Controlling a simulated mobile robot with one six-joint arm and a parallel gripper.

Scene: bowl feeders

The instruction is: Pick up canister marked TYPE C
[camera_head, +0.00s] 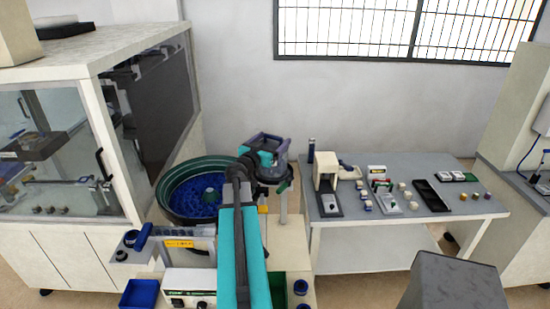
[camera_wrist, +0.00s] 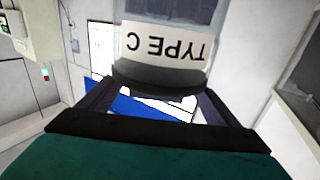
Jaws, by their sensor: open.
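The canister marked TYPE C (camera_wrist: 165,42) shows at the top middle of the wrist view. It has a grey body, a white label whose lettering appears upside down, and a dark rounded band at its near end. My gripper (camera_wrist: 150,98) is open, with one dark finger on each side of that dark end. I cannot tell whether the fingers touch it.
A green bowl feeder (camera_head: 168,213) with blue parts is left of my arm. A grey table (camera_head: 345,232) with small devices and a black tray (camera_head: 433,196) stands to the right. A glass-fronted cabinet (camera_head: 70,170) is at the left. A grey block (camera_head: 450,283) is at the front right.

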